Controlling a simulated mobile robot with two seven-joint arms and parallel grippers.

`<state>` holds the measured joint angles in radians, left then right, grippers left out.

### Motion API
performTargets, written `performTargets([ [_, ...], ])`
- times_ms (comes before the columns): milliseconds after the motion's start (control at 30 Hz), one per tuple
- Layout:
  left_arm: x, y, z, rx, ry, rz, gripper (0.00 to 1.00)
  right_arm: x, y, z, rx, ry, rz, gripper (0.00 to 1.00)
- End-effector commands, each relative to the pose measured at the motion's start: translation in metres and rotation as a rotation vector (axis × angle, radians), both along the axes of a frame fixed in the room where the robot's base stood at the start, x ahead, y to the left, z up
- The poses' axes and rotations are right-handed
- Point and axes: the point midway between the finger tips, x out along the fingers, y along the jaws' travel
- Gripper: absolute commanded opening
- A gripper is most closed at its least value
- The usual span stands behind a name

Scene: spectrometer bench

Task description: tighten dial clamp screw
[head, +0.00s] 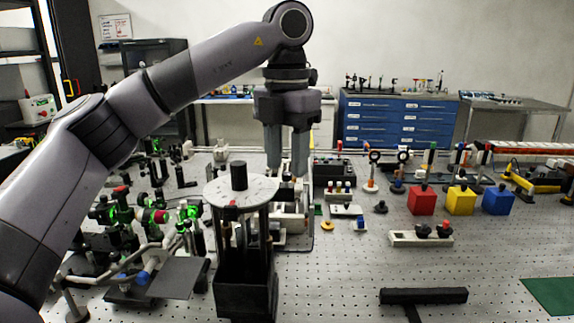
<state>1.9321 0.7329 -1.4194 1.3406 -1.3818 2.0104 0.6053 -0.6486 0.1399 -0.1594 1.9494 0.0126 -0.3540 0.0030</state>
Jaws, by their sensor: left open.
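A pale round dial (261,189) lies flat on top of a dark post stand (245,288) near the centre front. A black cylindrical knob (239,175) stands up from its middle. A small red spot shows at the dial's front underside, but I cannot tell whether it is the clamp screw. My left gripper (287,168) points down behind and right of the knob in the picture. Its two fingers are apart with nothing between them. They hide part of the bench behind. My right gripper is not in view.
Optics with green parts (130,222) crowd the bench on the left. A red box (422,200), a yellow box (460,201) and a blue box (497,200) stand at right. A black bar (423,296) lies in front. The perforated bench between is mostly clear.

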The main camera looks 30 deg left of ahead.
Motion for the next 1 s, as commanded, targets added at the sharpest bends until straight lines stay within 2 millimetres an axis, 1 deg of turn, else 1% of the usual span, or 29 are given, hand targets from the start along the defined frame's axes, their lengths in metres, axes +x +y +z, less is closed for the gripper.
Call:
performTargets([
  [67,0.000,0.000,-0.008,-0.001,0.004,-0.002,0.43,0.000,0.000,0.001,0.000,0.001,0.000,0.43],
  [200,0.000,0.000,-0.015,-0.001,0.001,-0.003,0.43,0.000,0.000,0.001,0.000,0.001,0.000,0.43],
  [600,0.000,0.000,-0.019,-0.001,-0.001,-0.001,0.43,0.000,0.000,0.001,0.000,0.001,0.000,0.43],
  [667,0.000,0.000,-0.019,-0.001,-0.001,-0.001,0.23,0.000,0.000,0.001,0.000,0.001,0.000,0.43],
  [700,0.000,0.000,-0.019,-0.001,-0.001,-0.001,0.10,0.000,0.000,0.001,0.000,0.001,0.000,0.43],
  [733,0.000,0.000,-0.019,-0.001,-0.001,-0.001,0.01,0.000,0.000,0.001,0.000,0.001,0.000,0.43],
  [1000,0.000,0.000,-0.019,-0.001,0.000,-0.010,0.00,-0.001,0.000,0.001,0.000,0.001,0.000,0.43],
])
